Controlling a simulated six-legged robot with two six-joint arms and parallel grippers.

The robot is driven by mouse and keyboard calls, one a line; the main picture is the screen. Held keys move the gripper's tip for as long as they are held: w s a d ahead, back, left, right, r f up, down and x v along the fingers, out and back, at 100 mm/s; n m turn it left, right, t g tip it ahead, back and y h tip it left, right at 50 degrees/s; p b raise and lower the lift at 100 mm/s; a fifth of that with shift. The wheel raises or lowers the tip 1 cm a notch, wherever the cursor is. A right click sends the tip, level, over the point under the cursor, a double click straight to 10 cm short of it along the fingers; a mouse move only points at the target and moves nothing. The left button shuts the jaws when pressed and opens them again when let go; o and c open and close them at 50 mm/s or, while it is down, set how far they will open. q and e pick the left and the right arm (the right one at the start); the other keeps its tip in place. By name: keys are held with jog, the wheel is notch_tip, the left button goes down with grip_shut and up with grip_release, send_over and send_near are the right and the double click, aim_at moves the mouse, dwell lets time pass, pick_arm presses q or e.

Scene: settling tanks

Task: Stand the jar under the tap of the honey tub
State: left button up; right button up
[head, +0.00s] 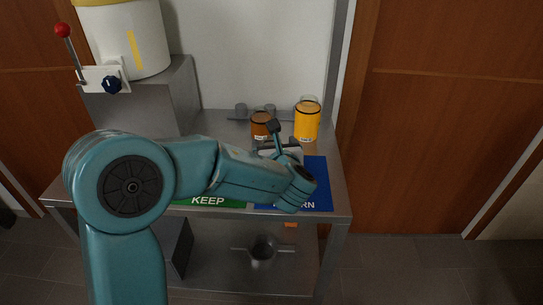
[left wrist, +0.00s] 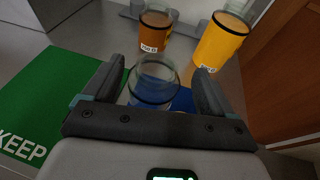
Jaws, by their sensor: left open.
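An empty clear glass jar (left wrist: 153,82) with a dark band stands on the blue mat in the left wrist view. My left gripper (left wrist: 159,66) is open, with one finger on each side of the jar; I cannot tell whether they touch it. In the head view my left gripper (head: 280,142) is over the blue mat and hides most of the jar. The white honey tub (head: 122,42) stands on a grey block (head: 150,98) at the back left. Its tap (head: 112,85) has a dark knob and faces forward. My right gripper is not in view.
Behind the gripper stand a brown-filled jar (head: 260,124) and a yellow-filled jar (head: 306,122). A green KEEP mat (head: 210,201) lies left of the blue mat (head: 318,180). A lever with a red ball (head: 62,31) rises beside the tap. The bench edge is close in front.

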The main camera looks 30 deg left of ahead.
aim_at(270, 137)
pick_arm(q)
jog(key=x, duration=0.5)
jog(key=shift+s+a, duration=0.1)
jog(key=shift+s, duration=0.05)
jog(key=shift+c, duration=0.3)
jog(key=c, duration=1.3)
notch_tip(270, 137, up, 20)
jog(key=p, duration=0.4)
jog(key=shift+p, duration=0.4)
